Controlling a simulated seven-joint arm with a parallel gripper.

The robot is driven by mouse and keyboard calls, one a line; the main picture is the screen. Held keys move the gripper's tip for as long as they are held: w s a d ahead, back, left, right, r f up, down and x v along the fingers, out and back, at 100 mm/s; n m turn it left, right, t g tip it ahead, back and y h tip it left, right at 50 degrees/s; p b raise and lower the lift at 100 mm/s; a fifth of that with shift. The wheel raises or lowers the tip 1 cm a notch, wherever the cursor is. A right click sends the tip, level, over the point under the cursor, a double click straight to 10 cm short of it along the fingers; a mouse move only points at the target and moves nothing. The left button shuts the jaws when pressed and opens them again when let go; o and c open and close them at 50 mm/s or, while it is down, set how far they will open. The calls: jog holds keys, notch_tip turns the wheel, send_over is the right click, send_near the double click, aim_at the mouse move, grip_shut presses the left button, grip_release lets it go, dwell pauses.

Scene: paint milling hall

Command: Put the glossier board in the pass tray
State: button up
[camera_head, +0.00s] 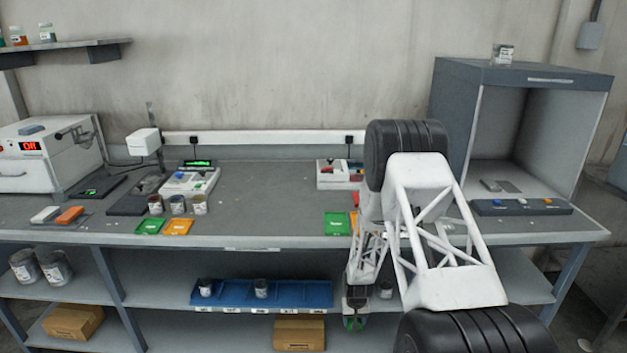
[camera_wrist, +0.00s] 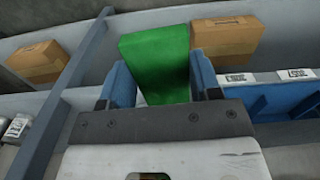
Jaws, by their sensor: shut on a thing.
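My gripper (camera_head: 355,300) is shut on a green board and hangs low in front of the bench, at about the height of the lower shelf. In the wrist view the green board (camera_wrist: 155,60) sticks out between the two blue fingers of my gripper (camera_wrist: 163,88). Only a small green end of it shows in the head view (camera_head: 355,323). Its gloss is hard to judge. A green tray (camera_head: 337,224) lies on the bench front, left of my arm, partly beside a red tray (camera_head: 354,218). Another green tray (camera_head: 150,226) lies further left beside an orange tray (camera_head: 178,227). Tray labels are unreadable.
A grey booth (camera_head: 452,115) stands at the right, with small flat plates (camera_head: 508,186) inside and a button strip (camera_head: 522,207) in front. Below the bench are a blue bin row (camera_head: 235,294) and cardboard boxes (camera_head: 300,333). The middle of the benchtop (camera_head: 265,205) is clear.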

jog(key=d, duration=0.2)
jog(key=s+d, duration=0.1)
jog(key=shift+d+r+m, duration=0.15)
jog(key=shift+r+m, duration=0.15)
jog(key=shift+r, duration=0.05)
dwell(0.8)
